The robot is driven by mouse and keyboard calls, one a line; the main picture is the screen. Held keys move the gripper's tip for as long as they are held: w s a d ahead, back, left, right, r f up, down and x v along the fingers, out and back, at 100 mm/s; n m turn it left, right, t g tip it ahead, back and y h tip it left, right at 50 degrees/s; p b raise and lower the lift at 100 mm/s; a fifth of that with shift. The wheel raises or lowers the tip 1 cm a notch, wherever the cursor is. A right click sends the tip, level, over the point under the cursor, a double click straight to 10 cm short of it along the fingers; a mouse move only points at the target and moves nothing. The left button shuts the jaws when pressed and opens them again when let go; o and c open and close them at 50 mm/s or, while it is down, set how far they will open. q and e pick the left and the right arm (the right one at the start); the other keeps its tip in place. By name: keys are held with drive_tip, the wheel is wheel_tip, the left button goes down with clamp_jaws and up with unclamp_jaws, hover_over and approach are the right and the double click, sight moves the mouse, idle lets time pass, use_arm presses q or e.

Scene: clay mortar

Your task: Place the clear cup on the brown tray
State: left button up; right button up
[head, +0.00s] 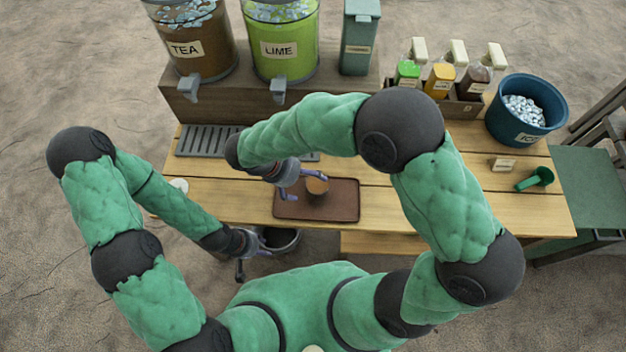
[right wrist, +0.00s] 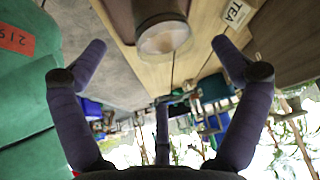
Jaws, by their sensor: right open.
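The clear cup (head: 317,184), with brown contents, shows over the brown tray (head: 345,206) in the head view and looks upright on it. My right gripper (head: 304,183) is open just left of the cup. In the right wrist view, the cup (right wrist: 163,38) is beyond the spread fingers of my right gripper (right wrist: 152,48), with a gap on both sides. The tray is partly hidden there behind the cup. My left gripper (head: 252,262) is near the table's front edge, away from the tray, with its fingers apart and nothing visible between them.
TEA (head: 205,45) and LIME (head: 280,45) dispensers stand at the back left over a drip grate (head: 200,140). Several bottles (head: 440,78), a blue ice bucket (head: 522,112) and a green scoop (head: 537,179) are to the right. A dark bin (head: 282,241) is below the front edge.

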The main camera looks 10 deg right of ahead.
drive_tip(key=v, duration=0.5)
drive_tip(key=shift+p, duration=0.4)
